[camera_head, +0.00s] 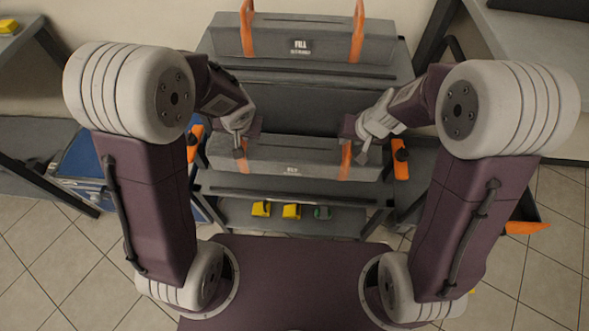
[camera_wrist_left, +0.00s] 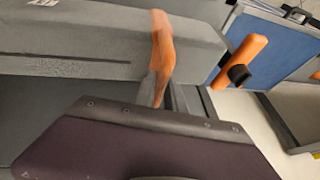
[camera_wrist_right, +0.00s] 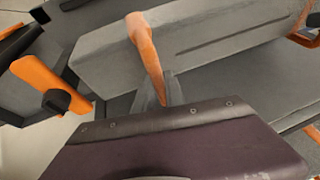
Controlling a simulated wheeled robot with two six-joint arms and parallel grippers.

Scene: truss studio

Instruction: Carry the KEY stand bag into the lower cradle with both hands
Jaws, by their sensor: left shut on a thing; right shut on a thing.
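A long grey bag (camera_head: 290,165) with two orange straps lies level at the lower shelf of the rack; its small label is too small to read, so I take it as the KEY stand bag. My left gripper (camera_head: 241,150) is shut on its left strap (camera_wrist_left: 162,50). My right gripper (camera_head: 360,153) is shut on its right strap (camera_wrist_right: 146,45). The bag also shows in the left wrist view (camera_wrist_left: 90,40) and the right wrist view (camera_wrist_right: 210,35). Whether it rests on the lower cradle or hangs just above is hidden. The fingertips are partly hidden by my wrists.
Another grey bag (camera_head: 275,38), marked FILL, sits on the upper level. Orange posts (camera_head: 400,160) flank the lower bag. Yellow (camera_head: 261,209) and grey-green small items stand on the shelf below. A blue panel (camera_head: 85,165) is at the left.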

